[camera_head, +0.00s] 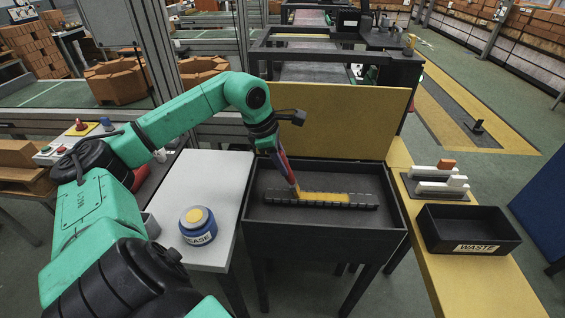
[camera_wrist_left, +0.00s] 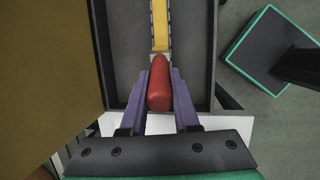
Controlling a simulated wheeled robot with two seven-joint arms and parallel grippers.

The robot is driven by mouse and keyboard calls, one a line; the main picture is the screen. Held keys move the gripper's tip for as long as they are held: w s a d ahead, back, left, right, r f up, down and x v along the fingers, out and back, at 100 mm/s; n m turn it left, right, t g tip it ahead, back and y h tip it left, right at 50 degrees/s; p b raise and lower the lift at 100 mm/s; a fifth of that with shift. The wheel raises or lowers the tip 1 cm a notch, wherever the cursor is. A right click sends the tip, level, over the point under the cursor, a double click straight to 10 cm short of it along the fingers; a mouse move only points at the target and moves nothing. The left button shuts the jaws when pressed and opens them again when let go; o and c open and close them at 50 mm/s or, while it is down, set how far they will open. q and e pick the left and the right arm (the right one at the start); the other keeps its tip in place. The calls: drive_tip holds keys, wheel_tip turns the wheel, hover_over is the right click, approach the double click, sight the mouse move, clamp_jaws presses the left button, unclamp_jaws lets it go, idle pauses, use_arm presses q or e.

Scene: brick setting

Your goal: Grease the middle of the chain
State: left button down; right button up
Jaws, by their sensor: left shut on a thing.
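The dark chain (camera_head: 360,200) lies across the black tray (camera_head: 270,222). A yellow layer of grease (camera_head: 325,197) covers its middle stretch. My left gripper (camera_head: 282,160) is shut on the red handle of a brush (camera_head: 289,174), tilted, its tip at the left part of the yellow stretch. In the left wrist view, the red brush handle (camera_wrist_left: 160,85) sits between the purple fingers, and the yellow grease (camera_wrist_left: 159,20) lies beyond its tip. A blue grease tub (camera_head: 198,226) with a yellow top stands on the white table left of the tray. My right gripper is not seen.
A yellow panel (camera_head: 340,120) stands behind the tray. A black waste bin (camera_head: 468,230) and a dark plate with white blocks (camera_head: 437,182) sit on the yellow table at the right. The white table (camera_head: 205,170) has free room behind the tub.

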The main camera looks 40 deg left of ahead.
sight(281, 150)
use_arm(q)
drive_tip(key=shift+s+a, duration=0.25)
drive_tip(key=shift+a, duration=0.05)
drive_tip(key=v, duration=0.1)
drive_tip(key=p, duration=0.1)
drive_tip(key=v, duration=0.1)
drive_tip(key=shift+w+a+r, duration=0.15)
drive_tip(key=shift+a+r, duration=0.05)
drive_tip(key=shift+r, duration=0.15)
drive_tip(key=shift+w+d+r+p, duration=0.1)
drive_tip(key=shift+d+r+p, duration=0.1)
drive_tip(key=shift+r+p, duration=0.35)
drive_tip(key=shift+w+d+r+p, duration=0.1)
drive_tip(key=shift+d+r+p, duration=0.1)
drive_tip(key=shift+r+p, duration=0.3)
drive_tip(key=shift+w+p+v, duration=0.15)
drive_tip(key=shift+p+v, duration=0.15)
drive_tip(key=shift+v, duration=0.3)
drive_tip(key=shift+w+p+v, duration=0.15)
drive_tip(key=shift+p+v, duration=0.1)
drive_tip(key=shift+v, duration=0.35)
drive_tip(key=shift+r+p, duration=0.35)
drive_tip(key=shift+r, duration=0.3)
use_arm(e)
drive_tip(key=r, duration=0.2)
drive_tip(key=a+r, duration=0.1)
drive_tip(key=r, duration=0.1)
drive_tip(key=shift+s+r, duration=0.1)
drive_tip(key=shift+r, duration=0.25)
